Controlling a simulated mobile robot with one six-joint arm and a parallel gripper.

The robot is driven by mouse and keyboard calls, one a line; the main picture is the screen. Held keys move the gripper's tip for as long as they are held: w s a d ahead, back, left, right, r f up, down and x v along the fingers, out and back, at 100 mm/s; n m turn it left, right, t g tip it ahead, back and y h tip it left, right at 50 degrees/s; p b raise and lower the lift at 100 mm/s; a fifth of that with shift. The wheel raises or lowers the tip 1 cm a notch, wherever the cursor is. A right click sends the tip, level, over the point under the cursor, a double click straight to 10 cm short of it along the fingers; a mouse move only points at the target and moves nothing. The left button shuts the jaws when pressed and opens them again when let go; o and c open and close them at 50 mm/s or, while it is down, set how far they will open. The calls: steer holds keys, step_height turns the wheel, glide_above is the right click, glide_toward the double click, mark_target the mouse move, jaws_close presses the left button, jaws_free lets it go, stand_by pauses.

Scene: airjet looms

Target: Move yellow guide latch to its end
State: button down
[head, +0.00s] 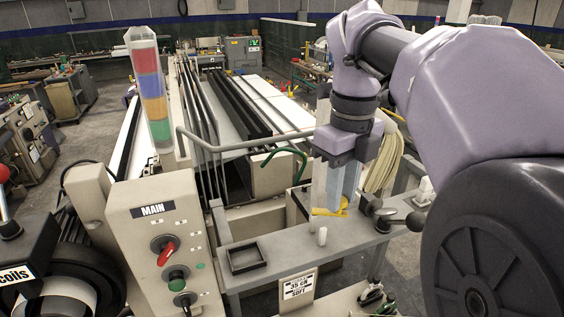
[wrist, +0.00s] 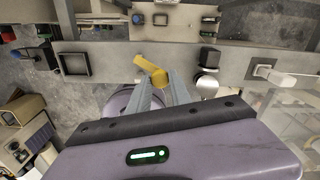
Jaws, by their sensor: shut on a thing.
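The yellow guide latch (head: 343,207) sits on the grey rail (head: 270,246) in front of the loom, right of centre in the head view. In the wrist view the latch (wrist: 150,68) points up and to the left from between my fingertips. My gripper (head: 337,205) reaches down from above, with its pale fingers at the latch. In the wrist view my gripper (wrist: 158,84) is shut on the latch's lower right end. The fingers hide part of that end and the latch's mount.
A dark square tray (head: 247,257) and a small white cylinder (head: 322,236) stand on the rail left of the latch. A black-knobbed lever (head: 398,219) is close on its right. The MAIN control box (head: 160,245) stands at the left.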

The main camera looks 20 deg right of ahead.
steer(key=n+p, duration=0.1)
steer(key=w+n, duration=0.1)
steer(key=shift+d+r+n+p, duration=0.1)
steer(key=shift+d+n+p, duration=0.1)
steer(key=shift+n+p, duration=0.2)
steer(key=shift+w+d+n+p, duration=0.1)
steer(key=shift+w+n+p, duration=0.3)
steer(key=shift+n, duration=0.4)
steer(key=shift+w+n+p, duration=0.25)
steer(key=shift+n+p, duration=0.2)
steer(key=shift+n, duration=0.35)
steer(key=c, duration=1.2)
jaws_free()
steer(key=shift+w, duration=0.1)
steer(key=shift+o, duration=0.2)
step_height(320, 180, up, 17)
steer(key=p, duration=0.6)
steer(key=shift+p, duration=0.4)
